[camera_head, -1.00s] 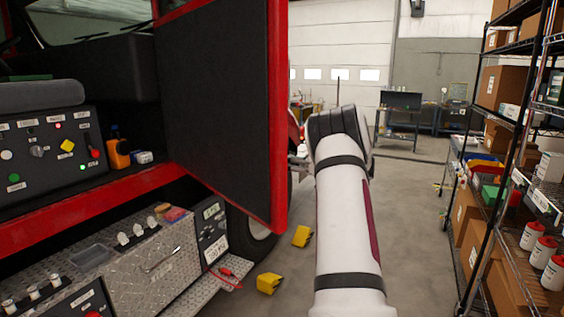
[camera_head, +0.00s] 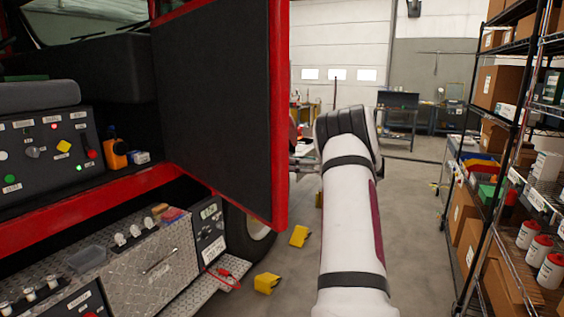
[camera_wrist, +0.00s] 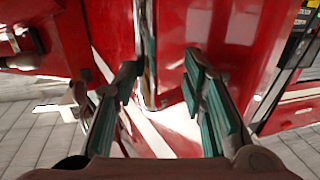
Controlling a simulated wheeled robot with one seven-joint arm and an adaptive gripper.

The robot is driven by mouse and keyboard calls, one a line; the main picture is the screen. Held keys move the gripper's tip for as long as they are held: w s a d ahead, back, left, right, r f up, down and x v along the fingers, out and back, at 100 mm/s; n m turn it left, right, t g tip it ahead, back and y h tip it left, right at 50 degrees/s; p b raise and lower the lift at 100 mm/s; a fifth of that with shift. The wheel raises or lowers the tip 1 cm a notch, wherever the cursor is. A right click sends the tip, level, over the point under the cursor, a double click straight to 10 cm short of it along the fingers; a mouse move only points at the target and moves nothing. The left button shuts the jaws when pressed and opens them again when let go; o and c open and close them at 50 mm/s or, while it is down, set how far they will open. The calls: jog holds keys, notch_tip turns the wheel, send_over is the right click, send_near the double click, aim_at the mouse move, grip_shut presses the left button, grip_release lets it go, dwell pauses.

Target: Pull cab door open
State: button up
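The cab door (camera_head: 222,95) stands open from the red truck, its dark inner panel with red edging facing the head camera. My gripper shows only in part beyond the door's free edge in the head view; its fingers are hidden there. In the wrist view my gripper (camera_wrist: 160,78) is open, its teal-padded fingers spread in front of a red surface. An upright metal bar (camera_wrist: 147,50), which looks like the door handle, stands between the fingers, nearer the left one. I cannot tell whether a finger touches it.
The cab control panel (camera_head: 45,148) and diamond-plate step (camera_head: 140,262) are at left. Yellow chocks (camera_head: 267,283) lie on the floor near a wheel (camera_head: 247,232). A stocked shelf rack (camera_head: 500,150) lines the right.

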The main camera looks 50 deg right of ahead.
jog(key=v, duration=0.8)
jog(key=shift+s, duration=0.2)
